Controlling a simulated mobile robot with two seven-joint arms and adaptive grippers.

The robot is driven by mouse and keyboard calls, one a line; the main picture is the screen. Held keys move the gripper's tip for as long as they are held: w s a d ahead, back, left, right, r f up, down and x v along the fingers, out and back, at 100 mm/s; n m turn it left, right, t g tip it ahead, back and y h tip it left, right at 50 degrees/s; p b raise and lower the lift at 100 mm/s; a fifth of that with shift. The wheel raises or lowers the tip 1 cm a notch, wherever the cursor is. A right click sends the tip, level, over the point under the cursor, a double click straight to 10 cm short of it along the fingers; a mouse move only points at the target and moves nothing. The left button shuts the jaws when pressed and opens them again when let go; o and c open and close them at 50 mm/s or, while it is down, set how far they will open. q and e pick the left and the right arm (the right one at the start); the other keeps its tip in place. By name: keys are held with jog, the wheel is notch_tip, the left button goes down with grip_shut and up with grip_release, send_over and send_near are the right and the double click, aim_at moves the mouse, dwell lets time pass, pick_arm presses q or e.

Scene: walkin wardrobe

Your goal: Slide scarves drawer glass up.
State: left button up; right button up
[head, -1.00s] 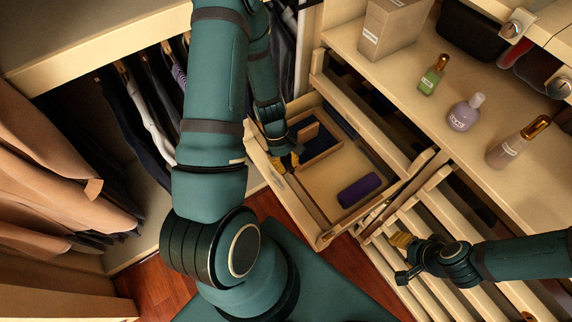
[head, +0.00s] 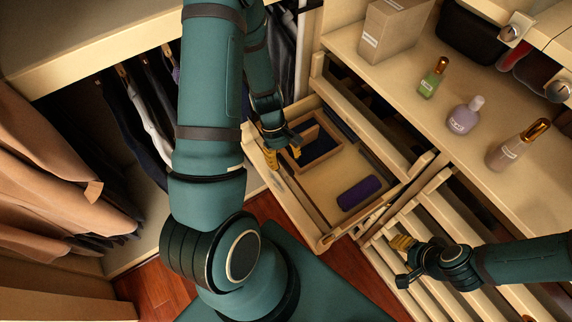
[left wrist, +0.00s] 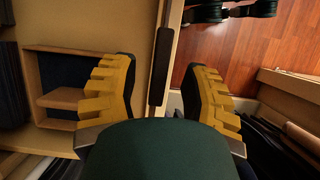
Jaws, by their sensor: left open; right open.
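The open drawer (head: 345,190) is pulled out in the middle of the head view. It holds a wooden divider box with dark blue cloth (head: 318,145) and a rolled purple scarf (head: 359,193). My left gripper (head: 283,156) is open at the drawer's front panel (head: 290,205), with its fingers on either side of the panel. In the left wrist view, a dark handle-like strip (left wrist: 160,66) on the panel lies between the spread yellow fingers. I cannot make out the glass. My right gripper (head: 399,243) is open and empty over the slatted unit.
A counter with a box (head: 392,28) and green, lilac and pink bottles (head: 462,115) lies at upper right. Slatted drawers (head: 440,225) stand below it. Hanging clothes (head: 55,170) fill the left. Red wooden floor (head: 345,268) is free in front of the drawer.

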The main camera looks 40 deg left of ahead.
pick_arm(q)
jog(key=v, duration=0.8)
jog(key=shift+r, duration=0.2)
